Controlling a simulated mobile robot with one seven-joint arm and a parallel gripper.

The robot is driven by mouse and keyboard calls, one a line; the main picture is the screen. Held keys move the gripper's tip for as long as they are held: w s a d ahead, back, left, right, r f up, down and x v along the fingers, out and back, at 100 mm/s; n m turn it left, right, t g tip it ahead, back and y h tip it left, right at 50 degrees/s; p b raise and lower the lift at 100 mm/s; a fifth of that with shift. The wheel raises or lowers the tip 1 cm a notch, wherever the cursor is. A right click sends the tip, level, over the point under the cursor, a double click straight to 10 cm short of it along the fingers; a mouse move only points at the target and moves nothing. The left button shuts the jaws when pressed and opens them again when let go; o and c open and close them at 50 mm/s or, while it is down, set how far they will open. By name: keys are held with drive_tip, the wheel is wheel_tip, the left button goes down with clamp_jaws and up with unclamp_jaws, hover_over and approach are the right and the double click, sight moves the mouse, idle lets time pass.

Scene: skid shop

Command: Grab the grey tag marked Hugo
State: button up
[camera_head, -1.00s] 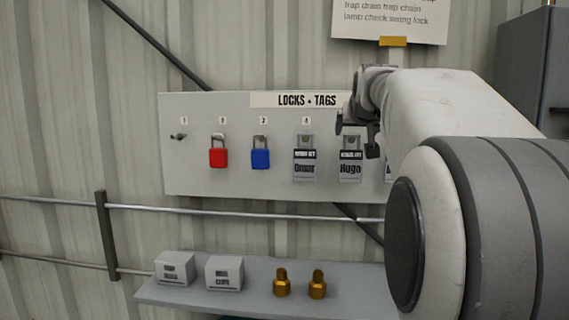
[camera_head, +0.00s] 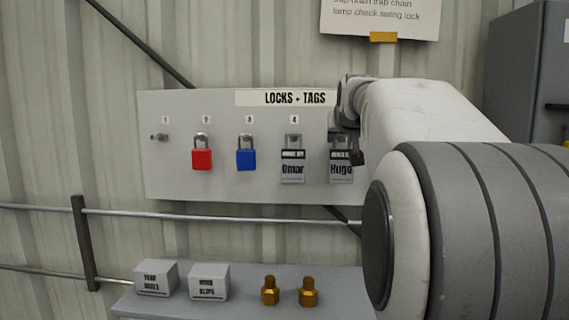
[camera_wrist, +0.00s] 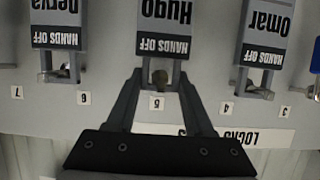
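The grey Hugo tag (camera_head: 341,172) hangs on the right part of the locks and tags board (camera_head: 218,180), partly behind my gripper. In the wrist view, which shows the board upside down, the Hugo tag (camera_wrist: 166,22) with its black HANDS OFF band hangs from the peg labelled 5. My gripper (camera_wrist: 160,76) is open. Its two fingers are apart, on either side of the tag's narrow top loop and peg, near the band's edge. I cannot tell whether they touch it. In the head view the arm hides most of the gripper.
The Omar tag (camera_head: 293,167) hangs beside Hugo, and the Derya tag (camera_wrist: 56,20) is on the other side. A red padlock (camera_head: 202,159) and blue padlock (camera_head: 246,159) hang further left. Below are a rail (camera_head: 220,216) and a shelf (camera_head: 240,305) with boxes and brass parts.

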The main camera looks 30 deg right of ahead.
clamp_jaws()
drive_tip(key=shift+r, duration=0.15)
